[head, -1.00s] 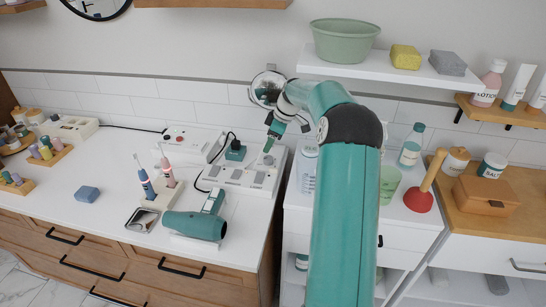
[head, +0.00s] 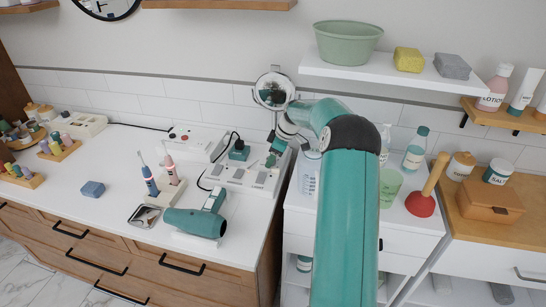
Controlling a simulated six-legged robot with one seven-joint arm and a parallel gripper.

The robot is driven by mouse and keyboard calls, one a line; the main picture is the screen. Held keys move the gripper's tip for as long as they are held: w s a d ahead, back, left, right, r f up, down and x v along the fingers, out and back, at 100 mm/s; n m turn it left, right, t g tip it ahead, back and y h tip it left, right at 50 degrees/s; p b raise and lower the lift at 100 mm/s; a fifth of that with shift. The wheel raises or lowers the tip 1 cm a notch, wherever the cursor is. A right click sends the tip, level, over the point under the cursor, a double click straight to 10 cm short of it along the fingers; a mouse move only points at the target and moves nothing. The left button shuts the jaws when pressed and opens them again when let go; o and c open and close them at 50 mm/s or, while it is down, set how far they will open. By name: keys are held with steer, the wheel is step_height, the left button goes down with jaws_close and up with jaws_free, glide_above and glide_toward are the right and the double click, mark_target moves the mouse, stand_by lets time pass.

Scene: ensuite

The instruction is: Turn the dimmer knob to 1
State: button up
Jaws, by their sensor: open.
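A white panel (head: 236,178) with several grey switches and small dark labels lies on the counter, left of my arm. I cannot make out which of its parts is the dimmer knob, or any numbers. My gripper (head: 272,158) points down over the panel's right back part. Its fingers are small here; they look open, with nothing seen between them. I cannot tell whether they touch the panel. My gripper and wrist hide part of the panel's right end.
A dark teal plug (head: 238,151) with a black cord stands at the panel's back. A teal hair dryer (head: 196,221) lies in front. A white box (head: 190,143) is to the left, a round mirror (head: 273,91) behind. A shelf (head: 400,75) overhangs at right.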

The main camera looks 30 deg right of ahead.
steer(key=shift+f, duration=0.1)
steer(key=c, duration=1)
steer(key=shift+m, duration=0.3)
steer(key=m+t+h, duration=0.1)
steer(key=m, duration=0.2)
steer(key=shift+s+a, duration=0.1)
steer(key=shift+a, duration=0.1)
steer(key=m+h, duration=0.2)
steer(key=m, duration=0.3)
steer(key=shift+a, duration=0.15)
steer(key=m+h, duration=0.1)
steer(key=m, duration=0.2)
steer(key=shift+a+m, duration=0.1)
steer(key=shift+m, duration=0.2)
steer(key=shift+m+g+h, duration=0.3)
steer(key=shift+m+h, duration=0.6)
steer(key=shift+m, duration=0.9)
